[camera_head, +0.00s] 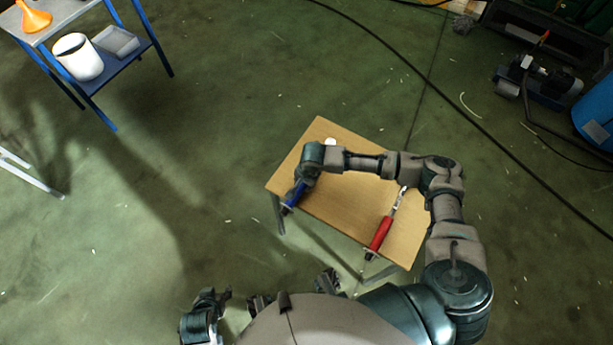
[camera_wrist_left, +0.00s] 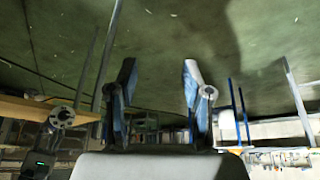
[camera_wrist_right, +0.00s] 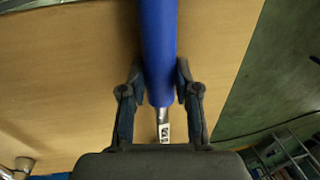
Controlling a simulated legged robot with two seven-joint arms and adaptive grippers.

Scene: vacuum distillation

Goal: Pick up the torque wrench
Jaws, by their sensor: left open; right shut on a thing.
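A tool with a blue handle (camera_head: 295,194) lies at the left end of the small wooden table (camera_head: 343,215). My right gripper (camera_head: 303,183) is over it from above, shut on the blue handle. In the right wrist view the fingers sit on both sides of the blue handle (camera_wrist_right: 158,45), near a silver end with a small marked plate (camera_wrist_right: 164,133). A red-handled tool (camera_head: 380,234) with a silver shaft lies on the table's right part. My left gripper (camera_head: 223,296) is low at the left, off the table, open and empty (camera_wrist_left: 158,85).
A blue-framed shelf (camera_head: 125,64) at upper left holds an orange funnel (camera_head: 34,17), a white bucket (camera_head: 79,57) and a grey tray (camera_head: 117,41). A pump (camera_head: 540,80) and blue drum (camera_head: 596,115) stand at upper right. Floor between is mostly clear; a dark cable crosses it.

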